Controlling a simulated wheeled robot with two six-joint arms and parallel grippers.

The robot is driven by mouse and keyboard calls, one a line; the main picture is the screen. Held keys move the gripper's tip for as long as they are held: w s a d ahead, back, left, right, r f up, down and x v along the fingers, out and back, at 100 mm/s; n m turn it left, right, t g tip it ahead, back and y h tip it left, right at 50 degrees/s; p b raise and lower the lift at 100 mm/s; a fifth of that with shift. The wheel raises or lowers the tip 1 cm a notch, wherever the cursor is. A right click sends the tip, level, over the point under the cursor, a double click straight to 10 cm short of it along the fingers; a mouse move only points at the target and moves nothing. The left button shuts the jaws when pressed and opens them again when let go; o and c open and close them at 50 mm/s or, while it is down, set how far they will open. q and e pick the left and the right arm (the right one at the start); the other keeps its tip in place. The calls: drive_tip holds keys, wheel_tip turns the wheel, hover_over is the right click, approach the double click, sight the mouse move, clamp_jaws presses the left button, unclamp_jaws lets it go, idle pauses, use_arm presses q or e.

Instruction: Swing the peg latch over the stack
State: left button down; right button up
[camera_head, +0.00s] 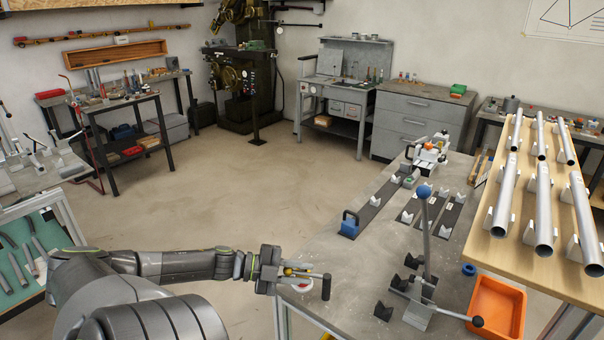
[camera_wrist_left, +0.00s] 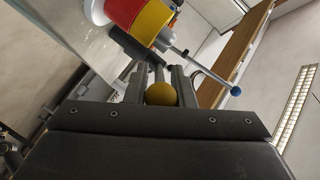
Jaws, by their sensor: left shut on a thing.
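My left gripper (camera_head: 294,273) reaches in from the left, low in the head view, at the near left edge of the grey table. In the left wrist view a yellow ball knob (camera_wrist_left: 161,94) sits between its two fingers, and the gripper is shut on it. A stack with red and yellow bands (camera_wrist_left: 138,14) shows just past the fingertips. In the head view only a bit of red and white (camera_head: 303,287) shows under the gripper. A dark cylinder (camera_head: 326,287) stands upright just beyond the fingertips. I cannot make out how the latch lies over the stack. My right gripper is out of view.
A lever with a blue ball (camera_head: 424,191) rises from a fixture with black V-blocks, right of my gripper. An orange bin (camera_head: 497,305) is at lower right. Metal tubes (camera_head: 545,210) lie on a wooden rack. A blue clamp (camera_head: 350,224) stands on the table (camera_head: 330,262).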

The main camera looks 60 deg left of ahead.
use_arm(q)
drive_tip(key=m+h+b, duration=0.1)
drive_tip(key=m+g+h+b, duration=0.1)
drive_tip(key=b, duration=0.1)
drive_tip(key=shift+w+a+f+g, duration=0.3)
drive_tip(key=shift+w+a, duration=0.05)
drive_tip(key=shift+a+b, duration=0.1)
drive_tip(key=shift+b, duration=0.2)
drive_tip(key=shift+w+r+m+g+h+b, duration=0.2)
drive_tip(key=shift+m+g+h+b, duration=0.3)
drive_tip(key=shift+b, duration=0.05)
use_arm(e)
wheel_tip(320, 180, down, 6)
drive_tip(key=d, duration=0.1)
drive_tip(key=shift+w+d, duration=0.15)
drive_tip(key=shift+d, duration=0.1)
use_arm(q)
drive_tip(key=c, duration=1.5)
unclamp_jaws()
drive_tip(key=shift+r, duration=0.1)
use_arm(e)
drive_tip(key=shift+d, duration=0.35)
